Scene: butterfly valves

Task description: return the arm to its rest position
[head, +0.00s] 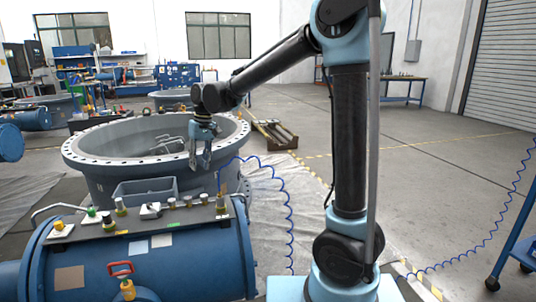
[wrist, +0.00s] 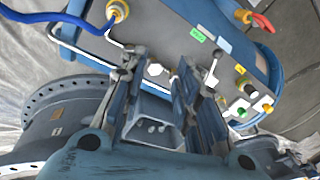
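My arm stands at the right of centre in the head view and bends over to the left. My gripper (head: 200,164) hangs at its end with the fingers pointing down, above the near right part of the large grey flanged ring (head: 92,165). In the wrist view my gripper (wrist: 162,62) has its two fingers apart, with nothing between them. A grey open bin (wrist: 155,108) shows behind the gap between the fingers. The gripper appears clear of the ring and of the blue cylinder (head: 190,262) in front of it.
A dark panel (head: 135,222) with several fittings lies on top of the blue cylinder. A red-handled valve (head: 122,270) sits on its front. A coiled blue hose (head: 291,215) hangs near my arm. A blue cart (head: 522,240) stands at the right edge. Open floor (head: 440,170) lies right of my arm.

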